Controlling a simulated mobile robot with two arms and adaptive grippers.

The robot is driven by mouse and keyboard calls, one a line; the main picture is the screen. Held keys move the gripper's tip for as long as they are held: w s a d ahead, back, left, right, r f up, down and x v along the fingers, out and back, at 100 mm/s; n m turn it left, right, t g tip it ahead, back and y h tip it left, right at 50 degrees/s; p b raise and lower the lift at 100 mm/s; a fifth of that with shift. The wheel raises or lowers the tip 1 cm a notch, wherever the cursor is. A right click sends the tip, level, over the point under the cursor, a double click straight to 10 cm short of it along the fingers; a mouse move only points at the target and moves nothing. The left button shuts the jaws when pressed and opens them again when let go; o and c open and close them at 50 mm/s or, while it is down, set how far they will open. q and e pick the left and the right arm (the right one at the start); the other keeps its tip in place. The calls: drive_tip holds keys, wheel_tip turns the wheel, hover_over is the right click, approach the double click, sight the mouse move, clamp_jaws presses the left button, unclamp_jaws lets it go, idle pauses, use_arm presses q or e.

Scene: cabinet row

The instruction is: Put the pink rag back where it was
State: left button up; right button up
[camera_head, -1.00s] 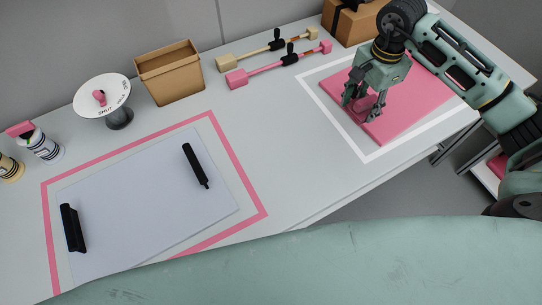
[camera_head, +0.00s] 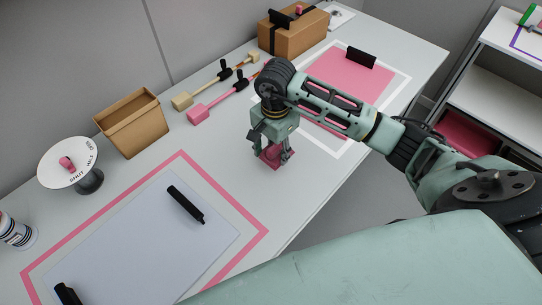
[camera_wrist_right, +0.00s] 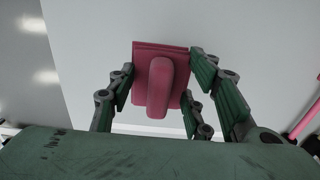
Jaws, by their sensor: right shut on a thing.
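The pink rag (camera_wrist_right: 161,80), a small pink-red pad with a rounded grip on top, is between the fingers of my right gripper (camera_wrist_right: 165,95) in the right wrist view. In the head view it shows under the right gripper (camera_head: 270,154), partly hidden by the fingers. My right gripper is shut on it and points down over the bare table (camera_head: 262,185) between the pink-outlined area and the white-outlined area. I cannot tell whether the rag touches the table. My left gripper is not in view.
A pink board (camera_head: 345,85) with a black clip lies in a white outline. A white sheet (camera_head: 150,240) with black clips lies in a pink outline (camera_head: 262,233). An open brown box (camera_head: 135,125), a round sign (camera_head: 68,163), mallets (camera_head: 225,98) and a cardboard box (camera_head: 292,35) line the back.

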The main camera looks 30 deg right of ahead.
sight(271, 160)
drive_tip(key=shift+a+f, duration=0.2)
drive_tip(key=shift+a, duration=0.2)
drive_tip(key=shift+f, duration=0.3)
wheel_tip(271, 160, down, 3)
drive_tip(key=shift+f+p, duration=0.15)
drive_tip(key=shift+p, duration=0.4)
drive_tip(key=shift+f, duration=0.15)
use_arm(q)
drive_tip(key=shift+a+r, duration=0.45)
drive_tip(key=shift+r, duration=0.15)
use_arm(e)
drive_tip(key=shift+w, duration=0.1)
drive_tip(key=shift+f, duration=0.1)
drive_tip(key=shift+f+b, duration=0.15)
drive_tip(key=shift+b, duration=0.15)
drive_tip(key=o, duration=1.2)
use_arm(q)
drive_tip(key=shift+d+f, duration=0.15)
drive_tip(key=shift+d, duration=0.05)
